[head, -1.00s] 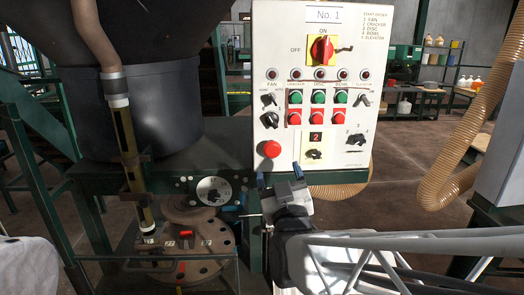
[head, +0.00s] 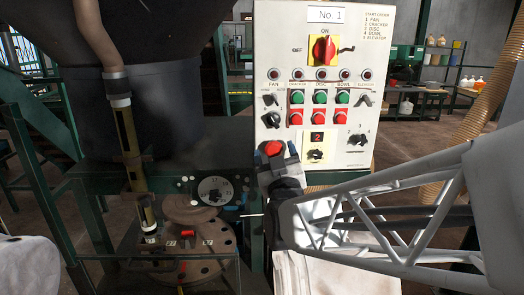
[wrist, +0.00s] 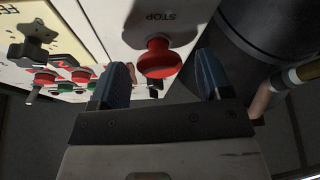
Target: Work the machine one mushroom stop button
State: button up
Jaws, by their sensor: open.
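The red mushroom stop button (head: 273,147) sits at the lower left of the white control panel (head: 350,165) labelled No. 1. In the wrist view the red button (wrist: 159,58) stands out from the panel below the word STOP. My gripper (head: 274,155) is at the button in the head view, with a finger on either side of it. In the wrist view my gripper (wrist: 162,85) is open, its blue-grey fingers apart and the button's head between and just beyond them. I cannot tell whether the fingers touch the button.
The panel also carries a red rotary switch (head: 324,49), several green and red push buttons, and black selector knobs (head: 272,120). A dark drum (head: 140,110) and a dial (head: 215,190) are on the left. A ribbed hose (head: 478,120) hangs on the right.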

jog(key=shift+w+r, duration=0.25)
jog(key=shift+w, duration=0.35)
jog(key=c, duration=1.3)
jog(key=shift+s, duration=0.6)
jog(key=o, duration=1.3)
jog(key=shift+s, duration=0.1)
